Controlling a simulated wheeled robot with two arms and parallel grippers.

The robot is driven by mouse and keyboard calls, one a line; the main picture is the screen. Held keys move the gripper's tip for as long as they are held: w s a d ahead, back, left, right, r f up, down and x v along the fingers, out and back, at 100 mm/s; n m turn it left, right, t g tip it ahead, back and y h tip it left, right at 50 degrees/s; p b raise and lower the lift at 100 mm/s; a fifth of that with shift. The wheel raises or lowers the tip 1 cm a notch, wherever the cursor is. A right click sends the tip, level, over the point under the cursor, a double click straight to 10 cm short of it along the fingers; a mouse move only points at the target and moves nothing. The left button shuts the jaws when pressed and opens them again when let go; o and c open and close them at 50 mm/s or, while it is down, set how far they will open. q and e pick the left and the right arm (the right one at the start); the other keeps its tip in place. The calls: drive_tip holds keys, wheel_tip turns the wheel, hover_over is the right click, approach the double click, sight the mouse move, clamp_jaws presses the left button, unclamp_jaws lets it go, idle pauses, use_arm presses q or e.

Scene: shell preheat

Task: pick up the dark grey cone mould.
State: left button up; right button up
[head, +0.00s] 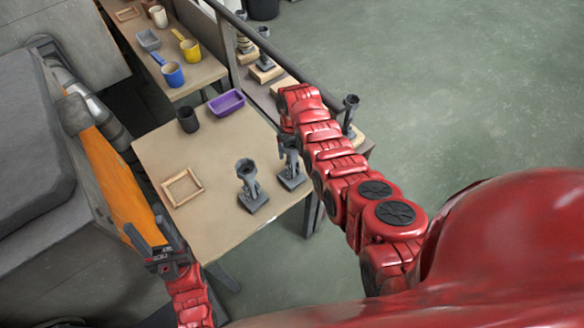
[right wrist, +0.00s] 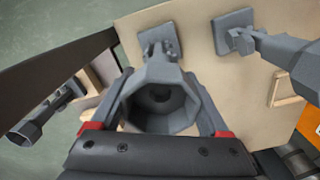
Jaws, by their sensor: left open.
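Two dark grey cone moulds, each a flared cup on a stem and square base, stand upright on the table. One (head: 250,185) is nearer its front edge; the other (head: 291,172) is to its right, partly hidden by my right arm. My right gripper (right wrist: 160,75) reaches down over the latter, which shows in the right wrist view (right wrist: 160,105) with its cup between the fingers. Whether the fingers press on it is unclear. The other mould shows there at the right (right wrist: 285,50). My left gripper (head: 165,240) is open and empty beside the table's left front corner.
The table (head: 225,225) also holds a wooden frame (head: 182,188), a black cup (head: 187,120) and a purple tray (head: 227,103). Similar grey stands (head: 350,108) are on a low shelf behind a dark rail (head: 290,68). Mugs stand on a farther table (head: 200,75).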

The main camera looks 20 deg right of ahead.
clamp_jaws()
drive_tip(key=shift+r, duration=0.15)
idle(0.4)
